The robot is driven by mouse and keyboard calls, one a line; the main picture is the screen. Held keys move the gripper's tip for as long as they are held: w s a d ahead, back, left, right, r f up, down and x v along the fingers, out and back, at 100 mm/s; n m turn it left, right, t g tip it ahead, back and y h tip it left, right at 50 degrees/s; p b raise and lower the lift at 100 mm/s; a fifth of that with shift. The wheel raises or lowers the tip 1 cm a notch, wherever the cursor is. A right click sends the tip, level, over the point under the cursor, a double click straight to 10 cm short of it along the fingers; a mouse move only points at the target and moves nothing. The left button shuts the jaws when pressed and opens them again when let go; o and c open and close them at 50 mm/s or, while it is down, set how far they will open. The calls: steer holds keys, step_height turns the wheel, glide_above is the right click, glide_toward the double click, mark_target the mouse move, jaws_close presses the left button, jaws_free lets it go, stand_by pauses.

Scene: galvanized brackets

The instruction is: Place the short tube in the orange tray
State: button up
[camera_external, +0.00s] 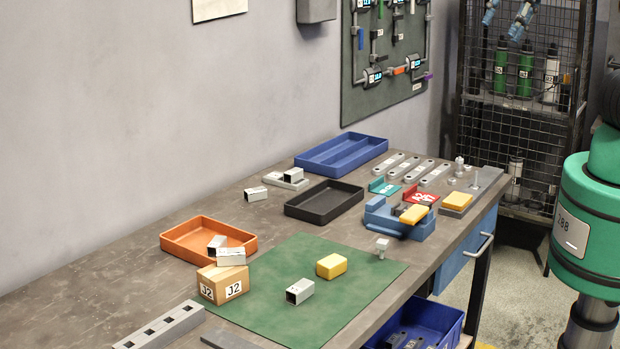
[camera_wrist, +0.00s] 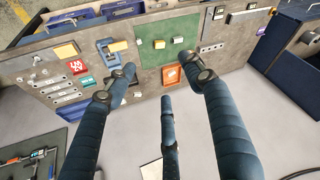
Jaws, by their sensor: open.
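The orange tray (camera_external: 176,241) sits on the bench left of the green mat. A short grey square tube (camera_external: 217,243) stands inside it near the front right, and another grey piece (camera_external: 232,257) lies by the tray's near edge, above or behind the box. A further short square tube (camera_external: 299,292) lies on the green mat. In the wrist view my gripper (camera_wrist: 163,87) has its fingers spread and empty, high above and away from the bench. The orange tray (camera_wrist: 170,75) shows between the fingers, partly covered. My gripper is outside the external view.
A cardboard box (camera_external: 221,285) stands right in front of the orange tray. A yellow block (camera_external: 331,266) is on the green mat (camera_external: 370,281). A black tray (camera_external: 345,191), blue tray (camera_external: 369,146) and blue vise (camera_external: 378,218) stand farther back. The bench's left part is clear.

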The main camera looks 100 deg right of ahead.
steer(key=s+f+n, duration=0.1)
steer(key=s+f, duration=0.1)
steer(key=s, duration=0.3)
steer(key=shift+s+a+f+n, duration=0.25)
steer(key=shift+a+n, duration=0.1)
steer(key=shift+n, duration=0.05)
steer(key=shift+f, duration=0.1)
step_height(320, 180, down, 8)
steer(key=b, duration=0.8)
steer(key=shift+f+b, duration=0.25)
steer(key=shift+b, duration=0.15)
